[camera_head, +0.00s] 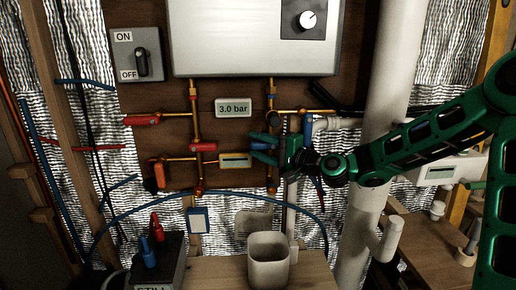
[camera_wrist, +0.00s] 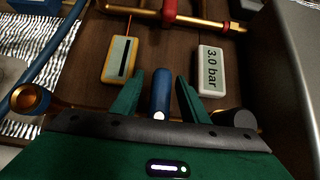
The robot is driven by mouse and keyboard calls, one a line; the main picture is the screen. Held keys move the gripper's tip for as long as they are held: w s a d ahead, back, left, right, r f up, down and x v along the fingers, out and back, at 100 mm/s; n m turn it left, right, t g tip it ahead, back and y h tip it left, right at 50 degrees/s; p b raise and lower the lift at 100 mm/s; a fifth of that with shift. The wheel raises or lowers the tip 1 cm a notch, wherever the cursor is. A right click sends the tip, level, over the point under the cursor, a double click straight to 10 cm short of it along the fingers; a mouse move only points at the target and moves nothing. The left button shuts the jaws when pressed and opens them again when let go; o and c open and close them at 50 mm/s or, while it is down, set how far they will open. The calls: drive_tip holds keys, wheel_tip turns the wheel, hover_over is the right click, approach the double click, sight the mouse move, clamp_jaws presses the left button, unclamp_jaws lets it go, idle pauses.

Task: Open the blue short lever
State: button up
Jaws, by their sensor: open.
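The blue short lever (camera_wrist: 161,92) shows in the wrist view between the two green fingers of my gripper (camera_wrist: 158,88), with a gap on each side. In the head view, the blue lever (camera_head: 261,146) is a small patch between the fingertips of my gripper (camera_head: 263,147), in front of the right copper pipe. My gripper is open around the lever and comes in from the right. The lever's base is hidden behind the gripper body.
A 3.0 bar gauge (camera_head: 233,108) and a yellow-framed gauge (camera_head: 235,160) are close to the left. Red levers (camera_head: 141,121) sit on the copper pipes further left. The heater box (camera_head: 230,40) hangs above. A thick white pipe (camera_head: 390,80) stands near my arm.

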clamp_jaws()
